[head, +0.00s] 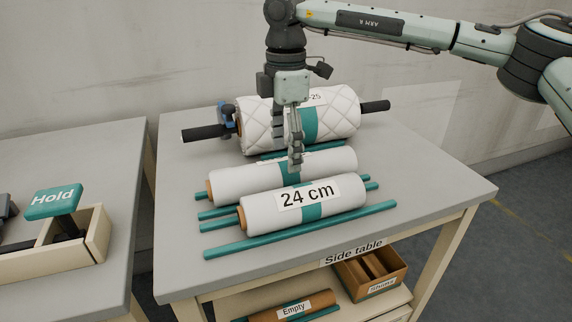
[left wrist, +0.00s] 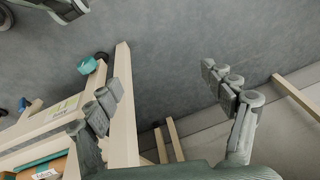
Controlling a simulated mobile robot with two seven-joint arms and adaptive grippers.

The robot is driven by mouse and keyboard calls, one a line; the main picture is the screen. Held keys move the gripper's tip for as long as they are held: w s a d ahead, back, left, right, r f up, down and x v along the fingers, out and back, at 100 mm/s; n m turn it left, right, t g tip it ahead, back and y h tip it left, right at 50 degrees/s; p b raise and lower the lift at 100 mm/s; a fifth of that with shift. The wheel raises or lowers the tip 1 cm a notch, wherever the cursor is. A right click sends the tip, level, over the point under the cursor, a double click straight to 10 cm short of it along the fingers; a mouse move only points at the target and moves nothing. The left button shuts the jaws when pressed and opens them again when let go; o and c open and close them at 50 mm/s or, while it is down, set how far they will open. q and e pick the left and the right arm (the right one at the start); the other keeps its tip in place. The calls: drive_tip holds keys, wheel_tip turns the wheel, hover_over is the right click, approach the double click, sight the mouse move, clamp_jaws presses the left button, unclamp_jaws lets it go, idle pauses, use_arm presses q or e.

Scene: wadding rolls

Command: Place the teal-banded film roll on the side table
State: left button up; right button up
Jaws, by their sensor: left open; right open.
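Three white rolls with teal bands lie on the side table (head: 410,190). The quilted rear roll (head: 345,120) has dark handles at both ends. A smooth middle roll (head: 235,180) has a label partly hidden by my gripper. The front roll (head: 345,195) is labelled "24 cm". Which one the task names, I cannot tell. My right gripper (head: 288,150) points down, open, in front of the rear roll and over the middle roll; whether it touches either is unclear. My left gripper (left wrist: 160,85) is open and empty in the left wrist view, with grey floor beyond it.
Teal bars, one in front (head: 300,230), lie along the rolls. A second table (head: 85,150) on the left bears a wooden tray (head: 97,235) and a teal "Hold" sign (head: 54,201). The lower shelf carries an "Empty" brown roll (head: 262,313) and a brown box (head: 398,277).

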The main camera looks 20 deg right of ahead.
sight(286, 160)
wheel_tip(286, 160, up, 8)
